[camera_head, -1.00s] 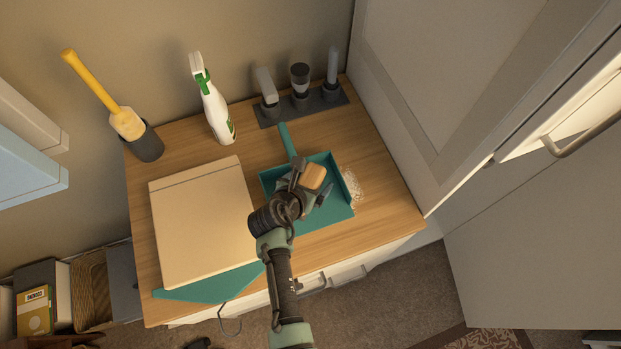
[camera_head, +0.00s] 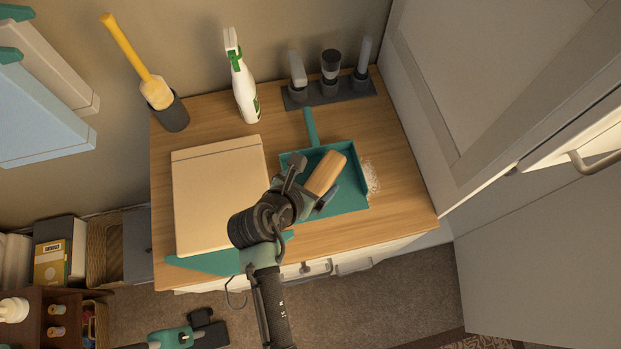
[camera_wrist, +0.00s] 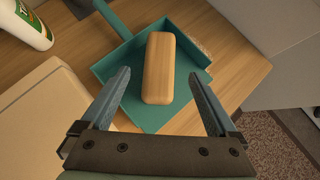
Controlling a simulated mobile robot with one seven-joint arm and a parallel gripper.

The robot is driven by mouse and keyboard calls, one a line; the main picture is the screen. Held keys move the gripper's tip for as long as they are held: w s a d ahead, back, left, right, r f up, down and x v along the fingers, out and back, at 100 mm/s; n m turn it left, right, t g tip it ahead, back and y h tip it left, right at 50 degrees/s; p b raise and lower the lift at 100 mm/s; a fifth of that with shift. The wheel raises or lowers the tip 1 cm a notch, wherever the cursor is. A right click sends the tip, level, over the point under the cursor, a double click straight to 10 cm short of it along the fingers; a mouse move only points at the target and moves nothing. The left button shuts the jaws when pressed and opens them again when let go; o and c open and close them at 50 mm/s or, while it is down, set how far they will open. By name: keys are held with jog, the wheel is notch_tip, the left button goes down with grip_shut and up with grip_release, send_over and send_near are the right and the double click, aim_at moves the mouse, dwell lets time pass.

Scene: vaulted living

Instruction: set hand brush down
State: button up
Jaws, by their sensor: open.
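The hand brush (camera_head: 327,172), a tan wooden block with rounded edges, lies in the teal dustpan (camera_head: 347,202) on the wooden cabinet top. In the wrist view the brush (camera_wrist: 158,68) rests over the pan's floor (camera_wrist: 112,68), its bristles hidden beneath the block. My gripper (camera_head: 309,187) is at the near-left end of the brush. In the wrist view its two fingers (camera_wrist: 158,80) stand wide apart, one on each side of the brush, with visible gaps. The gripper is open and holds nothing.
Pale crumbs (camera_head: 372,178) lie beside the dustpan's right edge. A large cream box (camera_head: 215,195) sits left of it. A spray bottle (camera_head: 242,85), a yellow-handled brush in a dark holder (camera_head: 172,112) and a dark rack (camera_head: 330,92) stand behind. A tall cabinet (camera_head: 470,100) borders the right.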

jog(key=shift+v, duration=0.8)
jog(key=w+r+m+t+y, duration=0.1)
jog(key=w+r+m+t, duration=0.3)
jog(key=r, duration=0.7)
jog(key=w+r+m+t+y, duration=0.15)
jog(key=w+r+m, duration=0.4)
jog(key=r, duration=0.55)
jog(key=w+r+m+t, duration=0.35)
jog(key=r+m, duration=0.25)
jog(key=r, duration=0.5)
jog(key=s+d+r+m+t, duration=0.1)
jog(key=s+r+m+t, duration=0.2)
jog(key=r, duration=0.8)
jog(key=s+d+r+m+t+y, duration=0.1)
jog(key=s+r+m+t, duration=0.3)
jog(key=r, duration=0.7)
jog(key=s+r+m+t, duration=0.3)
jog(key=s+r+m, duration=0.4)
jog(key=r, duration=0.5)
jog(key=shift+s+d+m, duration=0.2)
jog(key=shift+d+m, duration=0.2)
jog(key=shift+m, duration=0.15)
jog(key=shift+y, duration=0.25)
